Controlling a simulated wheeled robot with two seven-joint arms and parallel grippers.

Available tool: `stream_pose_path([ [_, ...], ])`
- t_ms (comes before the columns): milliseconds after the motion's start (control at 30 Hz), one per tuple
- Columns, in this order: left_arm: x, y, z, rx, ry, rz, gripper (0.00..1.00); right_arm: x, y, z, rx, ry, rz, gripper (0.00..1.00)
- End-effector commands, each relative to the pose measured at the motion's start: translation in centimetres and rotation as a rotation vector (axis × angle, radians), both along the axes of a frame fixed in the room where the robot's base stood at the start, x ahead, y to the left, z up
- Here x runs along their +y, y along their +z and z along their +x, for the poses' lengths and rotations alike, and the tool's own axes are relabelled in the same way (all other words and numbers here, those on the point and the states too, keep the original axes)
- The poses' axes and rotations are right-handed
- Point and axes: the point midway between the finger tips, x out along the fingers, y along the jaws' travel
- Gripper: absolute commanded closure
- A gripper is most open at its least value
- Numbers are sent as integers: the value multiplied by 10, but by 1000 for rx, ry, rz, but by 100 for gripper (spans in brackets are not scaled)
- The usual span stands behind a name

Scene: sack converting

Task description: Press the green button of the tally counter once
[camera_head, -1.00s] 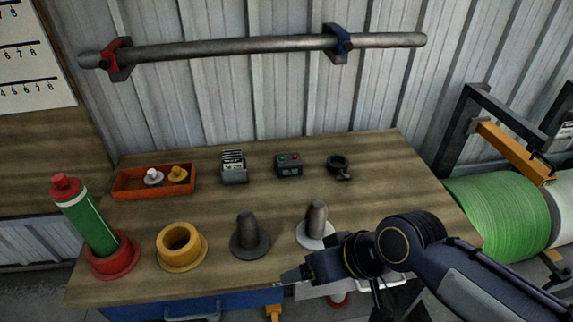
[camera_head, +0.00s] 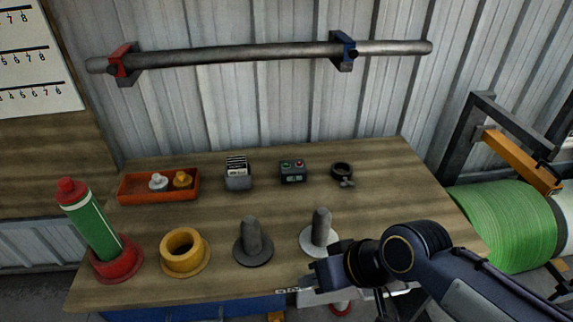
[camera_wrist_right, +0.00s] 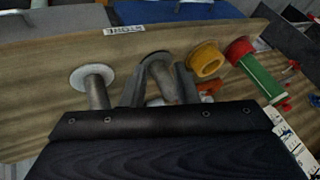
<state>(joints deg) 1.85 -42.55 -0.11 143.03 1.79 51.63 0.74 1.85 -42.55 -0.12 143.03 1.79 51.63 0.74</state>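The tally counter (camera_head: 292,178) is a small dark box with a display, standing toward the back of the wooden table, right of centre. The counter cannot be made out there. My left gripper is not in view.
On the table (camera_head: 210,218), a card holder (camera_head: 238,182) stands left of the counter and a black ring-shaped item (camera_head: 342,170) right. Two upright grey posts (camera_head: 250,235) (camera_head: 321,225) stand in front. An orange tray (camera_head: 130,190), yellow ring (camera_head: 184,252) and green bottle (camera_head: 92,220) are left.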

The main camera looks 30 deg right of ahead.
Motion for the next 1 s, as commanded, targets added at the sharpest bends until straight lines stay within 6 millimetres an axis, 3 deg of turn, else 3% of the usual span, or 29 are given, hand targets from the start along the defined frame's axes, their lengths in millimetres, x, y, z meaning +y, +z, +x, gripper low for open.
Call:
stream_pose_path([
  [33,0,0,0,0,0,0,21,0,0,0,0,0,0,80],
  [200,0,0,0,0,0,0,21,0,0,0,0,0,0,100],
  [1000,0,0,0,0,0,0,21,0,0,0,0,0,0,100],
])
